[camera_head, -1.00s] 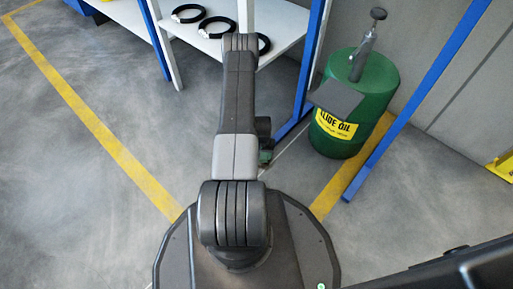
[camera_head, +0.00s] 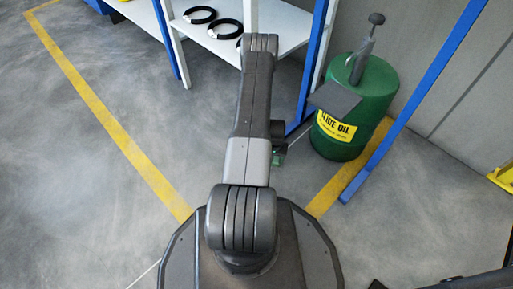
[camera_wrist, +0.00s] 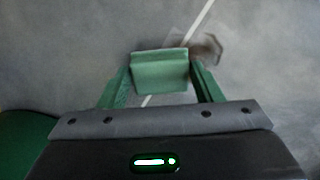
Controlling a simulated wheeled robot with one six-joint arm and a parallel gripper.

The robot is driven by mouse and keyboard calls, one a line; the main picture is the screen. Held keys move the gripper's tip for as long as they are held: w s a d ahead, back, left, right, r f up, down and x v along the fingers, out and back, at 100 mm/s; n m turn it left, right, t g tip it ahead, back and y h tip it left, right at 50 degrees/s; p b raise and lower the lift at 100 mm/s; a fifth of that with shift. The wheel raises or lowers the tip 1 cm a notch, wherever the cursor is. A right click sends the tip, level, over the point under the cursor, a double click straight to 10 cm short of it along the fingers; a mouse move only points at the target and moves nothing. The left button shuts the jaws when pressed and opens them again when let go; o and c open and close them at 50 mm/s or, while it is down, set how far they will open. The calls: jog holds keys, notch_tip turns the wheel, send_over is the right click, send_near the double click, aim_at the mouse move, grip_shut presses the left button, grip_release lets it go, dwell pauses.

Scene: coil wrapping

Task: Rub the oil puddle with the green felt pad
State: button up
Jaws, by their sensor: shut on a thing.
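My gripper (camera_wrist: 160,76) is shut on the green felt pad (camera_wrist: 160,72), a small green block between its two green fingers in the wrist view. A blurred brownish patch (camera_wrist: 208,46) on the grey floor, seemingly the oil puddle, shows just beyond and right of the pad. The pad hides part of its left side. I cannot tell whether the pad touches the floor. In the head view my arm hides most of the gripper; a small green part (camera_head: 279,157) shows at its right side. I cannot make out the puddle in that view.
A green oil drum (camera_head: 355,110) with a pump stands right of my arm, near a blue post (camera_head: 410,105) and the wall. A white shelf (camera_head: 285,30) with black rings stands ahead. Yellow floor lines (camera_head: 110,120) cross the open floor at left.

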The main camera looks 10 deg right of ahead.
jog(key=shift+r+p, duration=0.85)
jog(key=shift+r, duration=1.7)
